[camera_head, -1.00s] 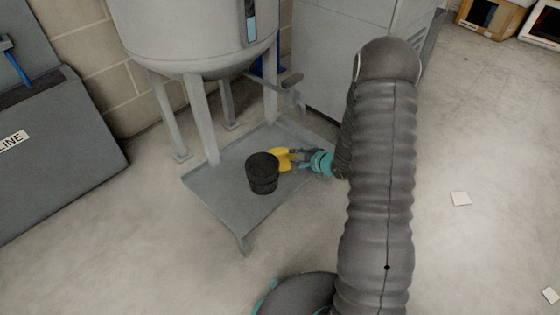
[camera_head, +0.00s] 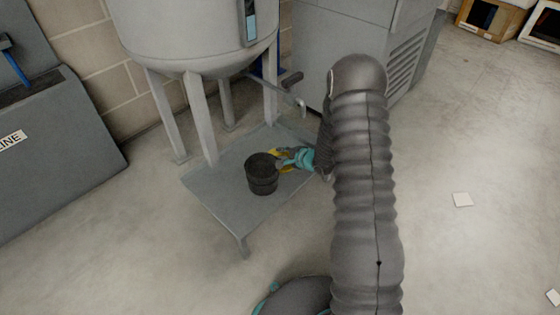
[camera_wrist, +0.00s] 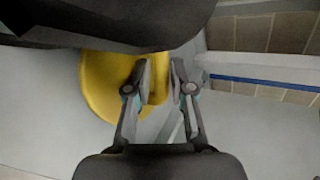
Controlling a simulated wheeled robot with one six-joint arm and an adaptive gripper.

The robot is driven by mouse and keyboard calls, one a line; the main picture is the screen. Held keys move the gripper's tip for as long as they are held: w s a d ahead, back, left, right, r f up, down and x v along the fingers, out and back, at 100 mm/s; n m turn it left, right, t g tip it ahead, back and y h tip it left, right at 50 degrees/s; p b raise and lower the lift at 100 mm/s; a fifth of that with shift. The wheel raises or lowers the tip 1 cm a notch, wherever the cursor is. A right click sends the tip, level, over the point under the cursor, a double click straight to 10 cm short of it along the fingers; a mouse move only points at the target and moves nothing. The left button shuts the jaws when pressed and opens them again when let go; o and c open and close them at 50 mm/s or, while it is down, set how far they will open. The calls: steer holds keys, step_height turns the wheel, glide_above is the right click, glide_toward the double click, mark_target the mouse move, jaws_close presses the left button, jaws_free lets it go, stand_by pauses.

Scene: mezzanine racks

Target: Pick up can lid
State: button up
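The yellow can lid (camera_head: 287,168) is beside the black bucket, at its right, on the low grey metal stand, mostly hidden by my gripper in the head view. In the wrist view the lid (camera_wrist: 100,82) is a large round yellow shape at the left. My gripper (camera_wrist: 161,68) has its two fingers apart around the lid's right-hand edge. The left finger overlaps the yellow face, and a thin gap seems to show by the right finger. In the head view my gripper (camera_head: 287,160) is just right of the bucket, above the stand.
The black bucket (camera_head: 262,178) stands upright on the grey stand (camera_head: 222,195); its dark side fills the top of the wrist view. A grey tank (camera_head: 190,35) on legs rises behind, with a pipe and tap (camera_head: 300,105) close above my gripper. Open floor lies in front and to the right.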

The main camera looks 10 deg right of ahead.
jaws_close()
